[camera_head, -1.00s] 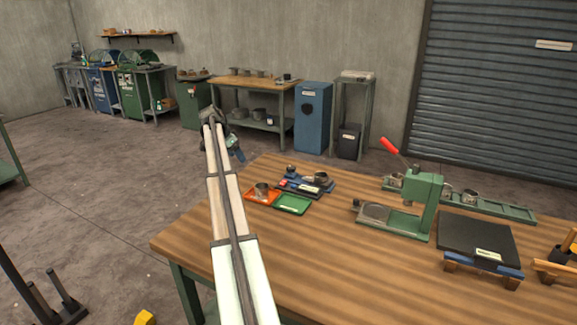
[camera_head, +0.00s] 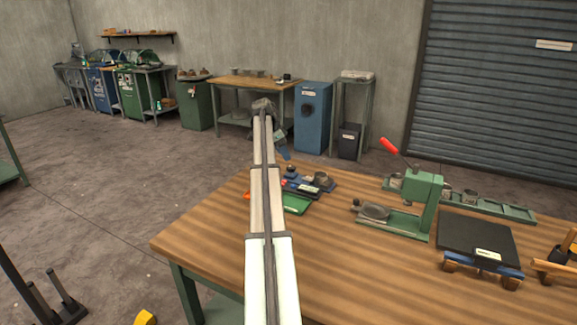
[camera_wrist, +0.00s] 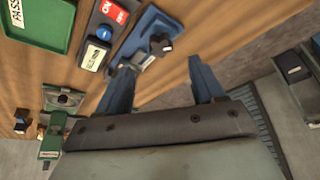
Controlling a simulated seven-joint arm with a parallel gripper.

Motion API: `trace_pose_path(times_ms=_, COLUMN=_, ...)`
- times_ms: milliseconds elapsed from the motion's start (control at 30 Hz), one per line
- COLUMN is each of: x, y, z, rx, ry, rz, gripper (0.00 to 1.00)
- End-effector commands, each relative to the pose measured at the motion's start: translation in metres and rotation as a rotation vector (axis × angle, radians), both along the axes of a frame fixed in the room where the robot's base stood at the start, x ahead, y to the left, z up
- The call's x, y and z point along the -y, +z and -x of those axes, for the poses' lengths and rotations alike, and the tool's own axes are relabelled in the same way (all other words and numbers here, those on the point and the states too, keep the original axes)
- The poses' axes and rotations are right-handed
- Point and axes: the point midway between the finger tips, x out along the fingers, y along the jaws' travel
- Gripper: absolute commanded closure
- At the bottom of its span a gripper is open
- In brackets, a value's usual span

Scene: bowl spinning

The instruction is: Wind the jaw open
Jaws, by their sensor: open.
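A small blue fixture (camera_wrist: 148,30) with a dark knob (camera_wrist: 165,45) and a grey round part (camera_wrist: 155,46) shows between and beyond my fingers in the wrist view. I cannot make out a jaw or its gap clearly. In the head view the dark fixture (camera_head: 306,190) with a metal cup-like part (camera_head: 321,178) sits at the table's far left. My gripper (camera_wrist: 160,63) is open and empty, its two blue fingers spread apart. In the head view my gripper (camera_head: 283,152) is above and beyond the table's far edge, partly hidden by my arm.
A green PASS tray (camera_wrist: 35,22), red ON switch (camera_wrist: 115,12) and blue button (camera_wrist: 103,33) are beside the fixture. A green press (camera_head: 425,200) with a red lever and a black plate (camera_head: 478,240) stand to the right. The table's front is clear.

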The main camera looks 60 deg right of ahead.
Motion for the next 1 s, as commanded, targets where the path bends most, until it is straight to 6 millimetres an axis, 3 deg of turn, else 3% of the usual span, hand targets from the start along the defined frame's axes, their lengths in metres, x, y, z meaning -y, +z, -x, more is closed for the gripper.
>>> trace_pose_path(times_ms=100, x=0.006, y=-0.021, z=0.006, rx=0.000, ry=0.001, rz=-0.002, gripper=0.32)
trace_pose_path(times_ms=400, x=0.017, y=-0.057, z=0.015, rx=0.000, ry=0.001, rz=0.000, gripper=0.32)
trace_pose_path(times_ms=900, x=0.021, y=-0.068, z=0.018, rx=0.000, ry=0.001, rz=0.000, gripper=0.32)
trace_pose_path(times_ms=1000, x=0.021, y=-0.068, z=0.018, rx=0.000, ry=0.001, rz=0.000, gripper=0.41)
